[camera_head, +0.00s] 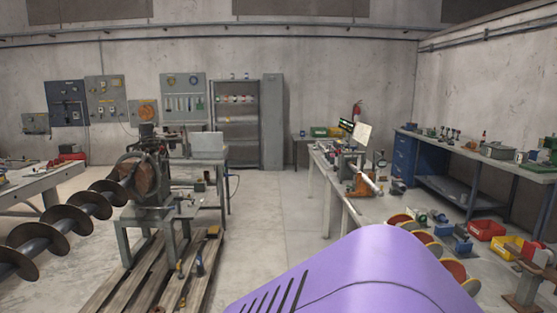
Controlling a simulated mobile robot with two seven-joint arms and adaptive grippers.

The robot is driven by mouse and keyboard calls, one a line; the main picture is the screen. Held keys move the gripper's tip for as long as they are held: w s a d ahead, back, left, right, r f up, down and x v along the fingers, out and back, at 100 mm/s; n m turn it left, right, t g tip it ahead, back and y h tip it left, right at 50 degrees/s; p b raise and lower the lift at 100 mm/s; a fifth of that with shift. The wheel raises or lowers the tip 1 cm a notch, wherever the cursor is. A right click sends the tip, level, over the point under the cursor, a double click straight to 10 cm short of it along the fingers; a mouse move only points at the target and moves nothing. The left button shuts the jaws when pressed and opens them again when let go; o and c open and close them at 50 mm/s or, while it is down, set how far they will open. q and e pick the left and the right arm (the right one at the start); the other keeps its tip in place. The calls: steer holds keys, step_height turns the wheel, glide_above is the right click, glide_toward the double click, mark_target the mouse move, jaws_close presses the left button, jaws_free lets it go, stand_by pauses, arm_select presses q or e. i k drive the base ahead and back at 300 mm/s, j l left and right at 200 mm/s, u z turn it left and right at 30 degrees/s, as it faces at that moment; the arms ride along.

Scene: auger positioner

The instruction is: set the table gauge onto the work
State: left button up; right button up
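Neither of my grippers is in view. I cannot tell for sure which thing is the table gauge; a small upright stand (381,165) on the long middle bench (345,208) may be one, but it is too small to read. A bright metal shaft (368,181) lies on that bench by an orange holder (360,186). A large dark auger (75,212) with spiral flights reaches in from the left towards a machine (148,170) on a metal stand. I cannot tell which of these is the work.
A wooden pallet (150,285) lies under the machine stand. A right-hand workbench (480,160) has a blue drawer cabinet (404,158). Red (486,230) and yellow (507,245) bins stand lower right. The middle floor (272,215) is clear. My purple shell hides the bottom centre.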

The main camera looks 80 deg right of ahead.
mark_target(378, 162)
steer(key=z, duration=3.35)
steer(key=i+j+u, duration=0.3)
steer(key=i+u, duration=0.25)
steer(key=i, duration=0.2)
steer(key=i+j+u, duration=0.1)
steer(key=i, duration=0.7)
steer(key=i+j+u, duration=0.1)
steer(key=i, duration=0.65)
steer(key=i+z, duration=0.4)
steer(key=i+j+z, duration=0.15)
steer(key=i+z, duration=0.15)
steer(key=z, duration=0.15)
steer(key=i+j+z, duration=0.25)
steer(key=z, duration=0.15)
steer(key=i, duration=0.1)
